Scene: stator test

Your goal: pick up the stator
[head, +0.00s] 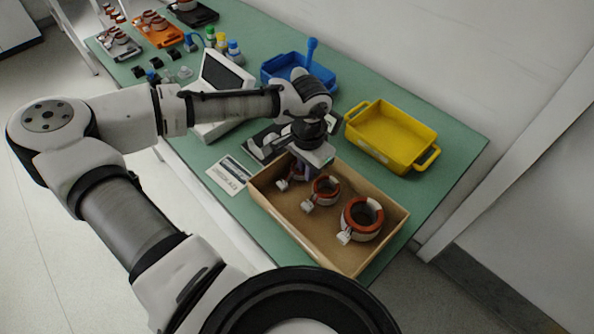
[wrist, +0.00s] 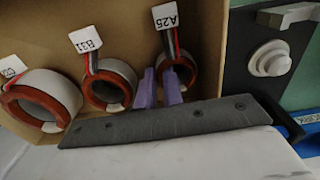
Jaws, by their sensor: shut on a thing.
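Three ring-shaped stators with red-brown windings and tagged wires stand in a cardboard box. My gripper (wrist: 161,90) has purple fingers and is down in the box, shut on the wall of the smallest stator (wrist: 180,70), tagged A25. One finger appears inside its ring and one outside. In the head view my gripper (head: 304,170) partly covers this stator (head: 291,180). The middle stator (wrist: 108,84), tagged B31, is beside it, also seen in the head view (head: 326,190). The largest stator (head: 362,218) is at the box's right end; its tag is partly cut off in the wrist view (wrist: 42,100).
The cardboard box (head: 281,224) sits at the green table's (head: 462,150) front edge. A yellow tray (head: 392,137) and a blue bin (head: 272,72) stand behind it. A dark device (head: 258,146) and a printed card (head: 230,175) lie to its left.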

